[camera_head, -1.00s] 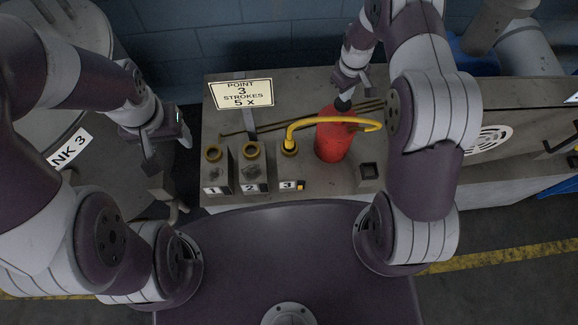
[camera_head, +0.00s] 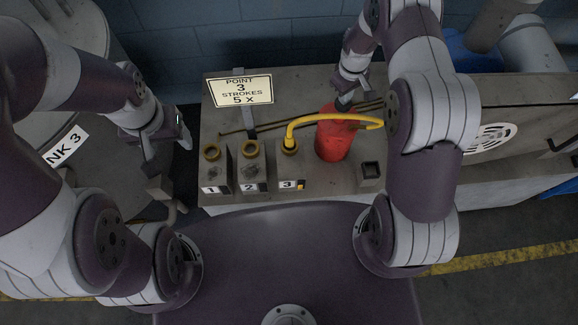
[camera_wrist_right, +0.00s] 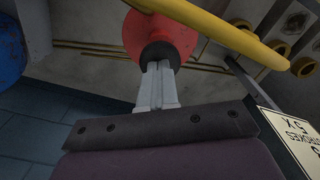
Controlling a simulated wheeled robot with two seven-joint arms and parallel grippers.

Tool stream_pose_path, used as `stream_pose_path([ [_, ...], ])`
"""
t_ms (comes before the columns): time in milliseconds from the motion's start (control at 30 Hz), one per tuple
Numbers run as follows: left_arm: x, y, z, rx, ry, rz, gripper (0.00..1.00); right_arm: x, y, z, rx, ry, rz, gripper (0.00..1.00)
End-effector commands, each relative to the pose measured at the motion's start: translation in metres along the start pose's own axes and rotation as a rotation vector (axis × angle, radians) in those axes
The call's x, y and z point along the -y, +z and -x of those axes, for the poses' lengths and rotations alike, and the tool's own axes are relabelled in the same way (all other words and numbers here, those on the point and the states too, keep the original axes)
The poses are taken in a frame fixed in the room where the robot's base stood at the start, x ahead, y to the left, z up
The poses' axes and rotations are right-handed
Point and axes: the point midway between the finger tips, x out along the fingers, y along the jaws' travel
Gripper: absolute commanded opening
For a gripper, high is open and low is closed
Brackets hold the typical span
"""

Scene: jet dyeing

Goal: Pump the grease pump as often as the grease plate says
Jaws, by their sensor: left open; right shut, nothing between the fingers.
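The grease plate (camera_head: 240,91) reads "POINT 3, STROKES 5 X" and stands at the back left of the bench. The red grease pump (camera_head: 333,142) stands upright on the bench. Its yellow hose (camera_head: 322,117) loops over to the grease point marked 3 (camera_head: 289,147). My right gripper (camera_head: 346,99) is shut and empty, its fingertips at the dark top of the pump. In the right wrist view, the shut fingers (camera_wrist_right: 157,72) meet the black cap (camera_wrist_right: 158,52) on the red pump (camera_wrist_right: 160,25). My left gripper (camera_head: 165,150) is open, away from the pump at the left.
Grease points 1 (camera_head: 213,154) and 2 (camera_head: 250,150) stand left of point 3, without a hose. A tank labelled "NK 3" (camera_head: 62,146) is at the left. Thin rods lie behind the pump.

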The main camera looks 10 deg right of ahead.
Motion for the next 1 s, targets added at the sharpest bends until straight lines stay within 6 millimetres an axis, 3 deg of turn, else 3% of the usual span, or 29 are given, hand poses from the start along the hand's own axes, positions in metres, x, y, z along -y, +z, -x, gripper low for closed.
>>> stream_pose_path([
  [500,0.000,0.002,-0.016,0.000,0.000,0.000,0.63,0.001,0.001,-0.021,0.002,-0.001,0.000,0.00],
  [767,0.000,0.002,-0.013,0.000,0.000,0.000,0.63,0.001,0.001,-0.019,0.002,-0.001,0.000,0.00],
  [1000,0.000,0.000,0.000,0.000,0.000,0.000,0.63,0.001,0.001,-0.002,0.002,-0.002,0.000,0.00],
])
